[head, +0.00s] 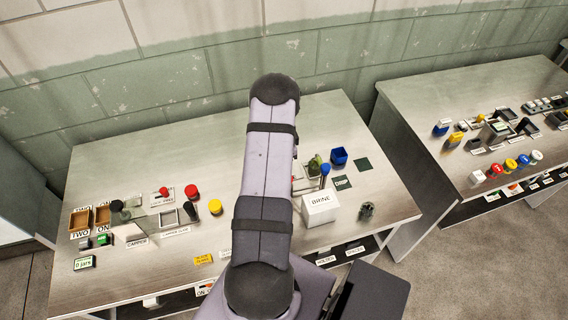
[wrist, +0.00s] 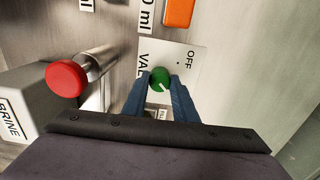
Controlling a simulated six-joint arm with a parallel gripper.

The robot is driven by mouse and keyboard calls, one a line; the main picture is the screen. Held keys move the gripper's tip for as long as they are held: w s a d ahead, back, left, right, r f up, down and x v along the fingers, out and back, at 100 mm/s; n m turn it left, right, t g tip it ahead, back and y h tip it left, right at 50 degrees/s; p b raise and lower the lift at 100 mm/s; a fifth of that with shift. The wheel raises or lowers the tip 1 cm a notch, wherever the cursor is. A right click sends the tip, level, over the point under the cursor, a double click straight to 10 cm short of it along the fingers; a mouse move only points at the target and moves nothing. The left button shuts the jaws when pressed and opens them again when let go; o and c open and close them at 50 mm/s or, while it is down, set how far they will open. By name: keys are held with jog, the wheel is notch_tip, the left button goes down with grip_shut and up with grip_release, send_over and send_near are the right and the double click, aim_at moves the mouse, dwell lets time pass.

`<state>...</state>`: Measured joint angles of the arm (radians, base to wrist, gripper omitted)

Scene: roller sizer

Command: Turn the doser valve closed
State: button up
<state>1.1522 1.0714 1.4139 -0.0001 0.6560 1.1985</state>
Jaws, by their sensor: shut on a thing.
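In the wrist view, the valve is a round green knob (wrist: 160,79) with a short white mark on its face. It sits at a white plate (wrist: 172,56) that reads OFF, with a small dot, and a partly covered word starting VAL. My gripper (wrist: 161,84) has its two blue fingers on either side of the knob and is shut on it. The white mark does not appear to line up with the OFF dot. In the head view my own arm covers the middle of the table, and I cannot make out the gripper or knob there.
A white BRINE box (head: 320,207) stands right of my arm; its side (wrist: 20,118) shows in the wrist view near a red-ended metal rod (wrist: 67,79). An orange block (wrist: 178,12) lies beyond the plate. A blue bin (head: 339,156) stands further right.

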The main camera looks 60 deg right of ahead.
jog(key=shift+n, duration=0.3)
jog(key=n+b, duration=0.3)
jog(key=shift+f, duration=0.1)
jog(key=n+b, duration=0.2)
jog(key=n, duration=0.3)
jog(key=shift+n, duration=0.3)
jog(key=n+b, duration=0.2)
jog(key=n, duration=0.2)
jog(key=shift+n, duration=0.3)
jog(key=shift+s+n+b, duration=0.1)
jog(key=shift+n+b, duration=0.3)
jog(key=shift+n, duration=1.7)
jog(key=o, duration=1)
jog(key=shift+o, duration=0.2)
